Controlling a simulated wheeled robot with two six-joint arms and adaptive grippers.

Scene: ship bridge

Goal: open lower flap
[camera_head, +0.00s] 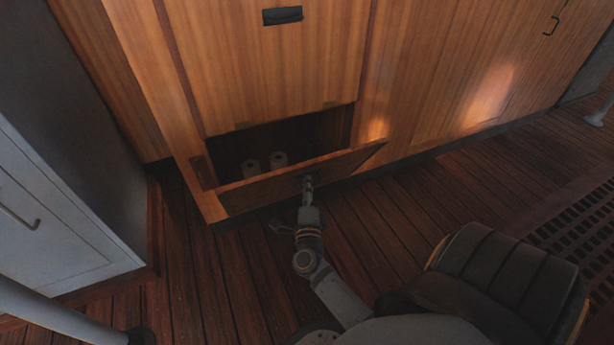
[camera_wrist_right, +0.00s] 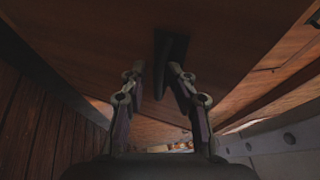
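The lower flap (camera_head: 290,180) is a wooden panel at the bottom of the cabinet. It is tilted outward at the top, with a dark opening behind it. My right gripper (camera_head: 308,184) is at the middle of the flap's outer face, where its handle is mostly hidden in the head view. In the right wrist view, the dark handle (camera_wrist_right: 163,68) lies between the two fingertips of my right gripper (camera_wrist_right: 156,70). A gap shows between the left finger and the handle; the right finger is close to it. My left gripper is not visible.
Two pale rolls (camera_head: 279,160) stand inside the opening. The closed upper panel (camera_head: 265,70) has a dark handle (camera_head: 282,16). A grey cabinet (camera_head: 50,220) stands at the left, and a dark padded seat (camera_head: 510,275) at the lower right. Plank floor lies in front of the flap.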

